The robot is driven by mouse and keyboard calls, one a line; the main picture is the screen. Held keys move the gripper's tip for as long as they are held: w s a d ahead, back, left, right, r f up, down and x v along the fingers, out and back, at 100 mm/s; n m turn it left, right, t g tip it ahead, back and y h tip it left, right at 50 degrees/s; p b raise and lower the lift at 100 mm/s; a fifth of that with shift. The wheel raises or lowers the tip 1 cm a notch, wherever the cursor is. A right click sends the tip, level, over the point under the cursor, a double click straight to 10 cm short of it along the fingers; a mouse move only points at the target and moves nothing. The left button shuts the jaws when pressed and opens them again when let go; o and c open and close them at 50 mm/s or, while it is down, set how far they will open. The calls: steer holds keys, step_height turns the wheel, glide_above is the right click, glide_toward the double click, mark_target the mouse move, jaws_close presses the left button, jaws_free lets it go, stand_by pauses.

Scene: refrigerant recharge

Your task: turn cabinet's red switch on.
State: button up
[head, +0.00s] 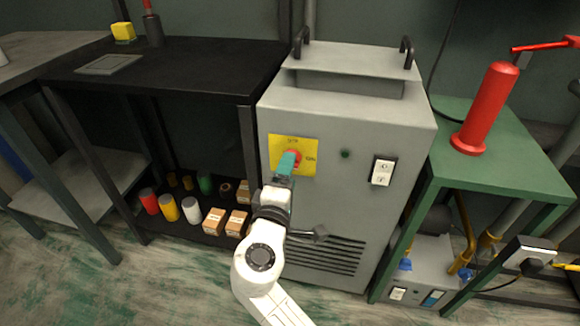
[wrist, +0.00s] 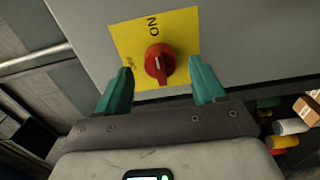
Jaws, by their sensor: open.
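The grey cabinet (head: 350,115) stands in the middle of the head view. Its yellow plate (head: 309,141) is on the front, with OFF at the top and ON at the right. The red switch (wrist: 159,63) is a round knob on this plate (wrist: 184,32). In the head view the switch (head: 297,157) is partly hidden by my gripper (head: 287,158). In the wrist view my gripper (wrist: 160,66) is open, one green finger on each side of the switch, with gaps showing. I cannot tell which label the switch points to.
A green lamp (head: 345,154) and a white double switch (head: 382,171) are on the cabinet front, to the right. A black shelf (head: 200,65) stands left, with cans and boxes below. A green table (head: 510,170) with a red cylinder (head: 487,110) stands right.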

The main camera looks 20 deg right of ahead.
steer(key=p+v, duration=0.1)
steer(key=v, duration=0.7)
steer(key=shift+p, duration=0.35)
steer(key=shift+s, duration=0.1)
steer(key=s+d+f+m+g+y, duration=0.3)
steer(key=s+d+f+m+g, duration=0.5)
steer(key=s+d+f, duration=0.55)
steer(key=s+f+m+g+y, duration=0.2)
steer(key=s+f+g+y, duration=0.15)
steer(key=s, duration=0.45)
steer(key=s+f+m+g+y, duration=0.1)
steer(key=s+f+g+y, duration=0.1)
steer(key=s+f+y, duration=0.35)
step_height(320, 180, up, 32)
steer(key=s+h+p, duration=0.1)
steer(key=s+p, duration=0.1)
steer(key=p, duration=2.8)
steer(key=shift+h, duration=0.3)
